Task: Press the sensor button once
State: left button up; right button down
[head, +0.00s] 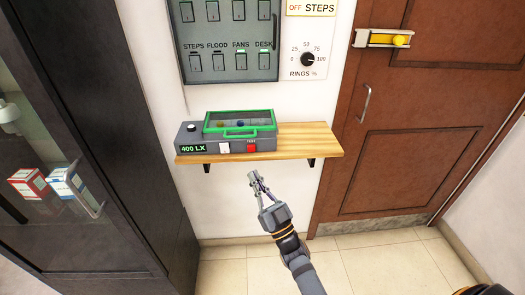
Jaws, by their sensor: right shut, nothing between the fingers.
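My right gripper (254,176) is shut and empty, in front of and below the red button in the picture, apart from the box. My left gripper is out of view.
The wooden shelf (310,142) is bare on its right. A switch panel (230,35) and a RINGS dial (307,59) are on the wall above. A dark glass-fronted cabinet (110,130) stands close on the left. A brown door (410,120) with a yellow-knobbed bolt is on the right.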

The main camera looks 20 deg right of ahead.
aim_at(254, 158)
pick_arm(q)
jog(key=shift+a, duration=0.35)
pick_arm(e)
jog(key=shift+a+r, duration=0.1)
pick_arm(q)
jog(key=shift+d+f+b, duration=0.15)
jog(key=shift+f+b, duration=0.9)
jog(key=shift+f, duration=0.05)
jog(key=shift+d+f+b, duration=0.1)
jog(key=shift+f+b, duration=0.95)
pick_arm(e)
jog(key=shift+w+d, duration=0.4)
jog(key=shift+w, duration=1)
jog(key=shift+w+d, duration=0.45)
jog(key=shift+w, duration=1)
jog(key=shift+w+d, duration=0.4)
jog(key=shift+w, duration=1)
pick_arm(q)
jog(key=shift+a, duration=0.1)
pick_arm(e)
jog(key=shift+w, duration=0.1)
jog(key=shift+w+d, duration=0.1)
jog(key=shift+w, duration=0.2)
